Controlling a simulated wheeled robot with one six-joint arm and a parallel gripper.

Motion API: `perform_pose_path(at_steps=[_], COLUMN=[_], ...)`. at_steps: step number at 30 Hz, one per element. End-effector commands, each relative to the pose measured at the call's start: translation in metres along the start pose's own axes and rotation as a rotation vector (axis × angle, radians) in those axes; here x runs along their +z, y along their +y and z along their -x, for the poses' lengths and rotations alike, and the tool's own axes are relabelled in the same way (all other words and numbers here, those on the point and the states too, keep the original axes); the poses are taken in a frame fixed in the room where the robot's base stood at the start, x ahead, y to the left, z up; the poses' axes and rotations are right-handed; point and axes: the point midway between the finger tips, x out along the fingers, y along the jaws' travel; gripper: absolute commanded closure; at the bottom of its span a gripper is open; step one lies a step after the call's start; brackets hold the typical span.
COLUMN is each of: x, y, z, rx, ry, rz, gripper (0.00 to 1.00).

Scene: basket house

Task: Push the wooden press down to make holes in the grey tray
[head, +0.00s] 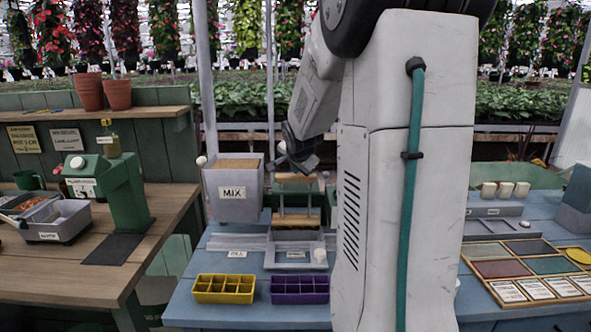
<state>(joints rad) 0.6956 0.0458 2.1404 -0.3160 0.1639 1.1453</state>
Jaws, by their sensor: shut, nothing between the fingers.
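The wooden press (296,216) stands on the blue table in the head view, left of my arm, with pale wooden bars one above the other. Below it sits the grey tray (302,246), with a small label at its front; its inside is too small to make out. My gripper (297,162) is dark, shut and empty. It points down just above the press's upper bar. I cannot tell whether it touches the bar. My arm hides what lies right of the press.
A grey MIX bin (235,190) stands left of the press. Yellow (223,289) and purple (300,289) seed trays sit in front. A green stand (128,195) is on the wooden table at left. A framed board of coloured squares (530,268) lies at right.

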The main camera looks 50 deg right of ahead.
Motion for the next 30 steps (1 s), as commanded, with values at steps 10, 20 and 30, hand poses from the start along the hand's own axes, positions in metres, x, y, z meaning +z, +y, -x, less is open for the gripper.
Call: perform_pose_path(at_steps=[10,20,30], x=[0.0028,0.005,0.0057], y=[0.0031,0.0055,0.006], z=[-0.0037,-0.0066,-0.0073], rx=[0.002,0.003,0.003], ry=[-0.001,-0.002,-0.002], rz=[-0.001,-0.001,-0.001], gripper=[1.0,1.0,1.0])
